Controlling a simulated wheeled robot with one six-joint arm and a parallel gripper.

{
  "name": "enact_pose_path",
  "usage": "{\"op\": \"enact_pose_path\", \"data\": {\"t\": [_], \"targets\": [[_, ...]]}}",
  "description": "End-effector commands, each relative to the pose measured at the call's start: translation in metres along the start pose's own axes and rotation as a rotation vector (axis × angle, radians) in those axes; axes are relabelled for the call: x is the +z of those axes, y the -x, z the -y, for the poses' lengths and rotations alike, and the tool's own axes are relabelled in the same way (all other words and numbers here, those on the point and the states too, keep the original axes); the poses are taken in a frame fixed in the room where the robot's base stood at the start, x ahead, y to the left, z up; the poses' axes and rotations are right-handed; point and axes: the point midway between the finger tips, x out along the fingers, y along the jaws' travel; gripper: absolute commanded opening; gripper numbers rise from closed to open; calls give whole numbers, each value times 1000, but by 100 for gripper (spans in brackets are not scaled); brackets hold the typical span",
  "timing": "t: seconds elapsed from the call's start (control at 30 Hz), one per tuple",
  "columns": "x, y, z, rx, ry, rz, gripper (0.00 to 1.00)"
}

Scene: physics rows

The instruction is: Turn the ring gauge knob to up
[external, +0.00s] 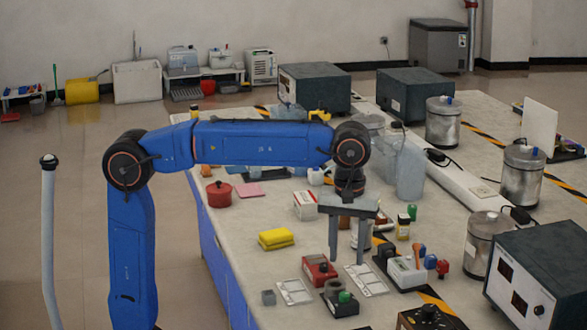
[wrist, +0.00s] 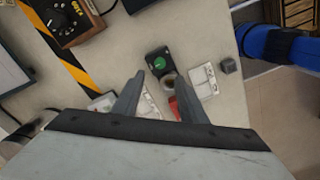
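A green round knob (external: 344,297) sits on a small black base (external: 340,309) near the table's front edge. In the wrist view the green knob (wrist: 158,62) carries a small pale mark, too small to read its direction surely. A second, black knob (wrist: 57,20) with a ring of pale marks sits on a brown-sided box at upper left. I cannot tell from labels which is the ring gauge knob. My gripper (external: 348,261) points down, open and empty, above the table behind the green knob. Its spread fingers (wrist: 158,77) show in the wrist view.
A red device (external: 319,270), flat pale plates (external: 295,291) and a grey cube (external: 268,297) lie close by. A yellow sponge (external: 275,238) lies left. Bare tabletop shows at front left.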

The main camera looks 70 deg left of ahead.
Motion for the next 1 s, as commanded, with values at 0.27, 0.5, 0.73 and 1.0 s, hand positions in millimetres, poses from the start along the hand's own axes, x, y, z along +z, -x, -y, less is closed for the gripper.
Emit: {"op": "enact_pose_path", "data": {"t": [0.27, 0.5, 0.73, 1.0], "targets": [[0, -50, 1, -3, 0, 1, 39], [0, -85, 1, -3, 0, 0, 39], [0, -100, 0, -1, 0, 0, 39], [0, -102, 0, 0, 0, 0, 39]]}}
